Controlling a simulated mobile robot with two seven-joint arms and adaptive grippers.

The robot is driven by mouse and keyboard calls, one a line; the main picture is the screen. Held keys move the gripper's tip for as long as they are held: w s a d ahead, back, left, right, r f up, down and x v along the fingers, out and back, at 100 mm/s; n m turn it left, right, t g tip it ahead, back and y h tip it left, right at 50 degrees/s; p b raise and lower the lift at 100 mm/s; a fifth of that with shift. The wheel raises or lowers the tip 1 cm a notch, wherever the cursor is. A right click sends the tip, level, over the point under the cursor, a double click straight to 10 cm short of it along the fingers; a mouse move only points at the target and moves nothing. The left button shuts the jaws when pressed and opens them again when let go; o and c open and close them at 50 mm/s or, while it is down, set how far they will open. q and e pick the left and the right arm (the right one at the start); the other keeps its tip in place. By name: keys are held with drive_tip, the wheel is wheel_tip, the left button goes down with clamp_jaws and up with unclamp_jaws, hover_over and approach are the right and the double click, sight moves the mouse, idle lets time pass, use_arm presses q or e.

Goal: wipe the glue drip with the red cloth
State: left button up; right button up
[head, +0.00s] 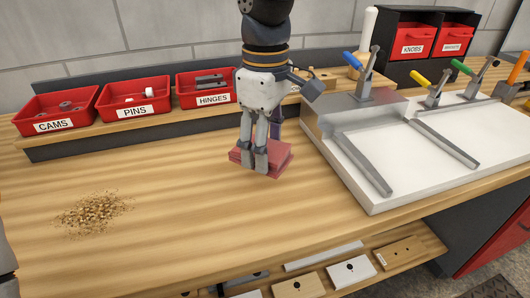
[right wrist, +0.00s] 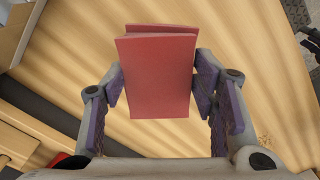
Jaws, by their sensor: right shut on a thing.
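The red cloth (head: 281,160), a folded block, is at mid-bench in the head view. My right gripper (head: 261,165) points down over it and is shut on it. In the right wrist view the red cloth (right wrist: 157,75) sits between the two purple-padded fingers of the right gripper (right wrist: 159,86). I cannot tell whether the cloth touches the bench top or hangs just above it. I cannot make out a glue drip in either view. My left gripper is not in view; only a grey piece of my own arm shows at the left edge.
Wood shavings (head: 93,213) lie on the bench (head: 180,240) at left. Red bins for cams (head: 55,112), pins (head: 135,103) and hinges (head: 207,89) line the back. A white clamp board (head: 420,150) stands to the right. The bench between shavings and cloth is clear.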

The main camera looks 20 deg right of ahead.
drive_tip(key=shift+r, duration=1.55)
